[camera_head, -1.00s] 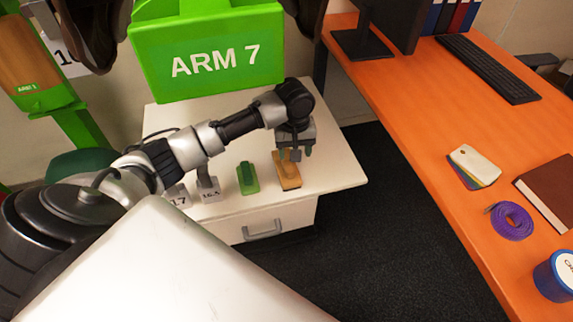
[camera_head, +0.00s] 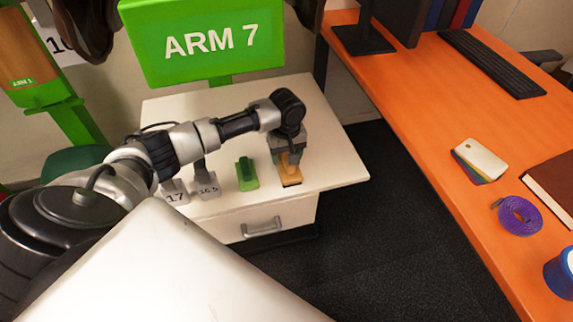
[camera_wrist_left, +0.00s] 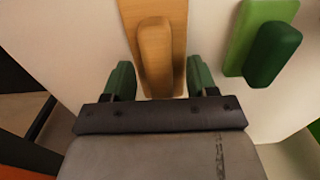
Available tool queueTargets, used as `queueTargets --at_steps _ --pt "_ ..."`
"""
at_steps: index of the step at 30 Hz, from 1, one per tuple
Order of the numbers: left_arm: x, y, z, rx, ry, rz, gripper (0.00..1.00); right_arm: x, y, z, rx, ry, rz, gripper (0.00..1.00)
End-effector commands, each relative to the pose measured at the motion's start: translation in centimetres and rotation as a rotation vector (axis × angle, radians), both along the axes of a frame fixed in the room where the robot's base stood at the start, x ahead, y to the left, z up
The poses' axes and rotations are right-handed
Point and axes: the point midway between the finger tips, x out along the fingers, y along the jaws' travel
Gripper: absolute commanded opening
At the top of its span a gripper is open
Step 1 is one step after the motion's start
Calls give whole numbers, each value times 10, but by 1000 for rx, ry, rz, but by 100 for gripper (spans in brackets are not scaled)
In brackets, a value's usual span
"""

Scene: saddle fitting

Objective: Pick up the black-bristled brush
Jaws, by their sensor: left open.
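A wooden brush (camera_head: 291,178) lies on the white cabinet top near its front edge, handle up. A dark strip shows under its front edge; its bristles are otherwise hidden. My left gripper (camera_head: 289,160) is low over this brush, pointing down. In the left wrist view the wooden brush (camera_wrist_left: 156,45) has its raised grip reaching between the two green fingers of the open left gripper (camera_wrist_left: 160,80). A gap shows on each side of the grip. A green brush (camera_head: 247,175) lies to the left, also in the left wrist view (camera_wrist_left: 272,52). My right gripper is out of view.
A green ARM 7 sign (camera_head: 205,45) rises behind. An orange desk (camera_head: 420,110) with several items is at right.

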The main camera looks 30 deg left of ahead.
Motion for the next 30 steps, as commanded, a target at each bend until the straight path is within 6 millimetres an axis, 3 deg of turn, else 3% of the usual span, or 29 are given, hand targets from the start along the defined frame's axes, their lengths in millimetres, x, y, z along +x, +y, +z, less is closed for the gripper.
queueTargets --at_steps 9,21,30 --pt "0 0 -8 0 0 -1 57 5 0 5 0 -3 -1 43" --pt "0 0 -8 0 -1 -1 0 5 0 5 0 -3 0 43" --pt "0 0 -5 0 -1 -1 0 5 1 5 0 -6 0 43"
